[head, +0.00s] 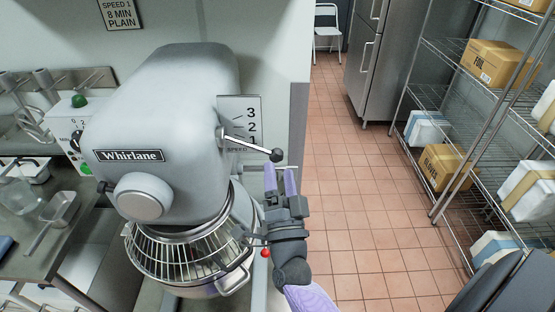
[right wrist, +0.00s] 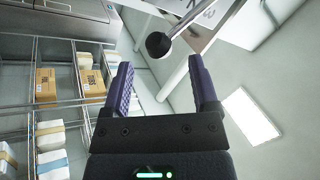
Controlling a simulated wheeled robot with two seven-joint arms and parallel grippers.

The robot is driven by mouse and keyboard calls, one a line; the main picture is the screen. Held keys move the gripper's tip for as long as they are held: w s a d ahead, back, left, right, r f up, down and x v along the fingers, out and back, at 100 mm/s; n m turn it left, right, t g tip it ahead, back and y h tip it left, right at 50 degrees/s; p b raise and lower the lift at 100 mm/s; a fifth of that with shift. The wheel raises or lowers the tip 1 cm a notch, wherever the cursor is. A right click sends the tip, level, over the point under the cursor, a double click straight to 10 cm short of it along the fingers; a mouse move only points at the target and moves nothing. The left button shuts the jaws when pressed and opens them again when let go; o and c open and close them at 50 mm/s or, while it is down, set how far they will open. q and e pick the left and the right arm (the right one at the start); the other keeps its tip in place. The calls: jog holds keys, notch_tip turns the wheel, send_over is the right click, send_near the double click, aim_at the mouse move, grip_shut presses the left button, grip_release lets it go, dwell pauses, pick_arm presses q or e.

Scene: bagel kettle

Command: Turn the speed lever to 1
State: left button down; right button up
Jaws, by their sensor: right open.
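The grey Whirlane mixer (head: 165,120) stands at the left in the head view. Its speed plate (head: 254,107) reads 3, 2, 1 from top to bottom. The speed lever (head: 248,143) runs from the plate's left edge right and slightly down, ending in a black knob (head: 276,155). It crosses near the 1; I cannot tell its exact setting. My right gripper (head: 280,169) is open and empty, fingers pointing up just below the knob. In the right wrist view the knob (right wrist: 158,45) lies beyond the purple fingertips (right wrist: 160,68), apart from them. My left gripper is not in view.
A wire-guarded bowl (head: 185,258) and a red knob (head: 265,253) are below, near my right wrist. A sign (head: 119,12) reads "SPEED 1 8 MIN PLAIN". A wire shelf (head: 433,98) with boxes stands at right. The tiled floor (head: 345,180) between is clear.

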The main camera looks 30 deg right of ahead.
jog(key=b+v, duration=0.1)
jog(key=v, duration=0.4)
